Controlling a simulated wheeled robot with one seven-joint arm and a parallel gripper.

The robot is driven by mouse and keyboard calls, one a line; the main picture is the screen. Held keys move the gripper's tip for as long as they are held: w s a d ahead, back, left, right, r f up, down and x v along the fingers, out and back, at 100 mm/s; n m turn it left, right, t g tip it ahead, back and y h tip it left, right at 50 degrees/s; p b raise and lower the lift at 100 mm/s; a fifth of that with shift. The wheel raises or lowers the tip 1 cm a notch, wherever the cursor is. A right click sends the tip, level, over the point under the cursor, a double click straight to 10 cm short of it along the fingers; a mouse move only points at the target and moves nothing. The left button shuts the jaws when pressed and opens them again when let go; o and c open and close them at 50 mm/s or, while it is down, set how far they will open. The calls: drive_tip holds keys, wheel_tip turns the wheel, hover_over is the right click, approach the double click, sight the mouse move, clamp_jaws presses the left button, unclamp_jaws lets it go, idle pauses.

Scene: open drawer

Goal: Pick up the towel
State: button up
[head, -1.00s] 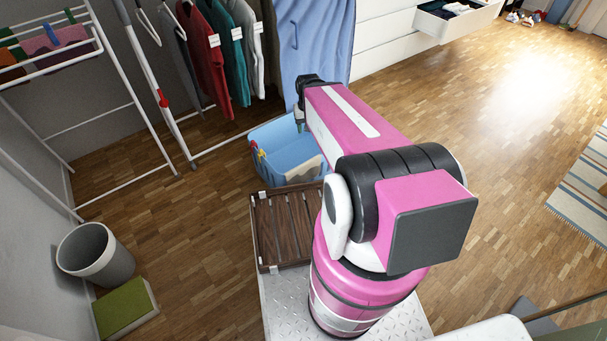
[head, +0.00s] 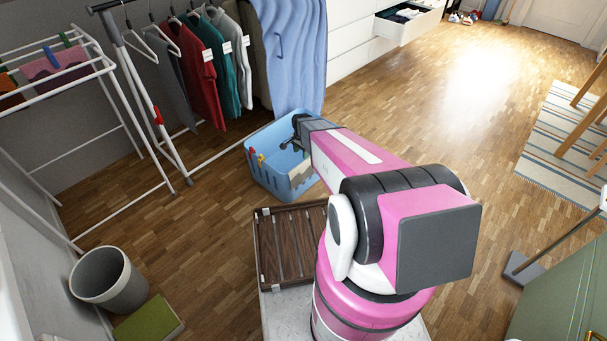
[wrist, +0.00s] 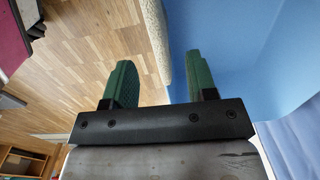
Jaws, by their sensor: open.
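In the wrist view a strip of the fluffy towel (wrist: 157,40) shows beyond the fingertips, along the blue basket wall (wrist: 235,60). My gripper (head: 292,146) is over the basket. The rest of the towel is hidden.
A white drying rack (head: 110,70) and a clothes rail (head: 140,80) with hanging garments stand behind and left of the basket. A bin (head: 108,280) and a green-topped block (head: 148,318) are at the lower left. Wood floor is free to the right.

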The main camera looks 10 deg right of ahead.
sight(302, 163)
drive_tip(key=f, duration=0.9)
drive_tip(key=shift+s+d+f, duration=0.15)
drive_tip(key=shift+s+f, duration=0.1)
drive_tip(key=shift+f, duration=0.1)
clamp_jaws()
